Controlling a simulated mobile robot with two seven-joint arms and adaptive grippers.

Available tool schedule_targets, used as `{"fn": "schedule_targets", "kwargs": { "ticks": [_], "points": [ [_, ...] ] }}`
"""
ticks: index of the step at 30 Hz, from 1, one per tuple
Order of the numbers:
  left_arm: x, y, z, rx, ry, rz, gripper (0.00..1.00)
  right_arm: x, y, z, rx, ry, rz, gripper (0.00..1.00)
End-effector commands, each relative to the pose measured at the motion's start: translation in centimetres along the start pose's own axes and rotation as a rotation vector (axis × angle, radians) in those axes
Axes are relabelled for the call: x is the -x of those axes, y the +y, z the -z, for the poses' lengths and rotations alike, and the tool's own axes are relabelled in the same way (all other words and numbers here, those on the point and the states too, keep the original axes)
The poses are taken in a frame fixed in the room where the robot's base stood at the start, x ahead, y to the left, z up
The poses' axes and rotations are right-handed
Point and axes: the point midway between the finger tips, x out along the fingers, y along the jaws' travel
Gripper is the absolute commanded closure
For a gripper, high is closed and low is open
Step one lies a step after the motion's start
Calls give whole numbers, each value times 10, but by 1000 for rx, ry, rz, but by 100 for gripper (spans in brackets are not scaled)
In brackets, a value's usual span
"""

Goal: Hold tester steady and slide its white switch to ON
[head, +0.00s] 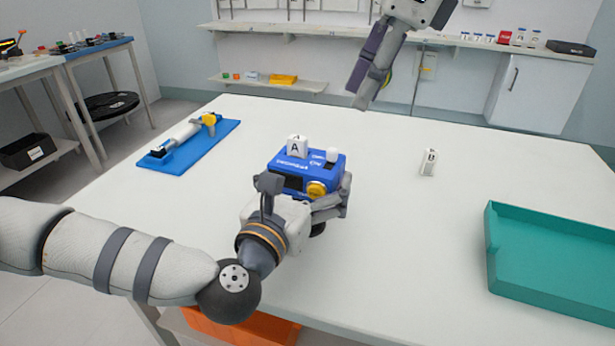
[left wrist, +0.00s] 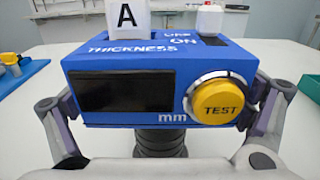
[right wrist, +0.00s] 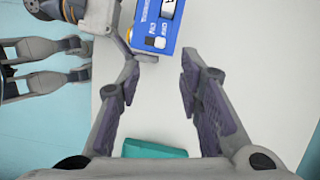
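The blue tester (head: 334,172) stands on the white table, with a dark screen and a yellow TEST button (left wrist: 217,102) on its front. Its white switch (head: 332,155) is on top at the right; it also shows in the left wrist view (left wrist: 209,20). I cannot tell its setting for sure. A white cube marked A (head: 297,146) sits on the tester's top left. My left gripper (head: 306,194) has its fingers pressed to both sides of the tester. My right gripper (head: 366,88) is raised beyond the tester, open and empty, its fingers apart in the right wrist view (right wrist: 158,60).
A small white block marked B (head: 428,163) stands right of the tester. A teal tray (head: 548,273) lies at the table's right. A blue mat (head: 209,145) with a white and yellow tool is at the left. The table between them is clear.

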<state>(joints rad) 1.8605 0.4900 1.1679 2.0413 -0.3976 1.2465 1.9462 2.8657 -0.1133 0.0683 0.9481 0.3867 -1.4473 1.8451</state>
Motion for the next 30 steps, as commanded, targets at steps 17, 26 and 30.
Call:
{"fn": "schedule_targets", "kwargs": {
  "ticks": [17,26,30],
  "points": [
    [0,0,0,0,0,0,53,25,-70,-162,678,-451,569,100],
    [0,0,0,0,1,-1,53,137,-158,-208,813,-171,1445,100],
    [0,0,0,0,1,-1,53,136,-183,-156,728,245,1426,100]
  ]
}}
